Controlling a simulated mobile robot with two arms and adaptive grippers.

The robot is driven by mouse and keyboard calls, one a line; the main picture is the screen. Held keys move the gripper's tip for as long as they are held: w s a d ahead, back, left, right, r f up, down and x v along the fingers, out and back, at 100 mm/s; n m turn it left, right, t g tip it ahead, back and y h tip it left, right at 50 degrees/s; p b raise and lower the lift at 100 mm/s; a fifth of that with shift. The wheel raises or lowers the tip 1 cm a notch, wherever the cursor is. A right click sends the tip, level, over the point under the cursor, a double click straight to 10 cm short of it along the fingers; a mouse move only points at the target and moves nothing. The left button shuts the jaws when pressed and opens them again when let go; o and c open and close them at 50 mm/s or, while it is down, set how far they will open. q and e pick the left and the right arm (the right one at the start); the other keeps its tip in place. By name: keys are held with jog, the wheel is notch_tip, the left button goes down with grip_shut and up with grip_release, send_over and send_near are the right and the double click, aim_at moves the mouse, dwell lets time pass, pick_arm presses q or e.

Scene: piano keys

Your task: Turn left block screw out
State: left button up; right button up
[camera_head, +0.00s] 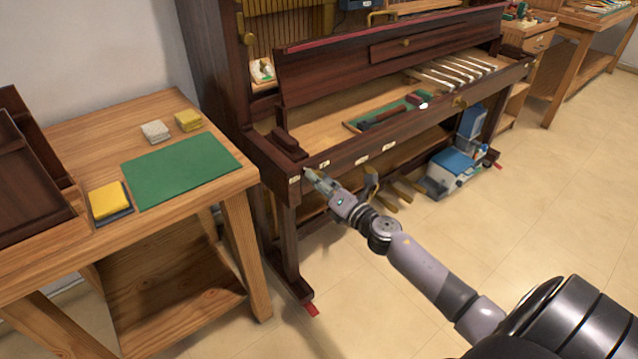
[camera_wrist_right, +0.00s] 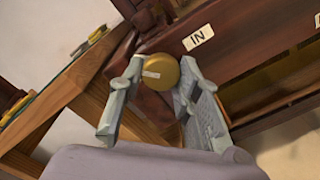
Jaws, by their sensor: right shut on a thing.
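A round brass screw head (camera_wrist_right: 160,74) with a pale slot-like mark shows in the right wrist view, at the underside of the dark wooden piano's left corner. My right gripper (camera_wrist_right: 163,66) is shut on it, one finger on each side of the head. In the head view my right gripper (camera_head: 311,176) reaches the left front corner of the keybed from below right, and the screw there is hidden behind it. The dark left block (camera_head: 288,143) sits on the keybed above the gripper. My left gripper is not in view.
An "IN" label (camera_wrist_right: 199,37) is beside the screw. A workbench (camera_head: 75,140) with a green mat (camera_head: 180,168) and cloths stands close at left. A green tray with tools (camera_head: 385,115) lies on the keybed. A blue-lidded box (camera_head: 450,172) is under the piano.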

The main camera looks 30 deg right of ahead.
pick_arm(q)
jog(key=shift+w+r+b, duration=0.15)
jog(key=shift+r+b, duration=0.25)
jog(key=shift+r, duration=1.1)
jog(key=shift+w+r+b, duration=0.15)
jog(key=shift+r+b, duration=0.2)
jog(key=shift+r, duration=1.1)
pick_arm(e)
jog(key=shift+f+n, duration=0.2)
jog(key=shift+n, duration=4.6)
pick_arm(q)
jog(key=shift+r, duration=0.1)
pick_arm(e)
jog(key=shift+d, duration=0.1)
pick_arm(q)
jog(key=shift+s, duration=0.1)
pick_arm(e)
jog(key=o, duration=1.1)
jog(key=shift+r, duration=0.1)
jog(key=s, duration=0.8)
jog(key=s+d, duration=0.1)
jog(key=s, duration=0.3)
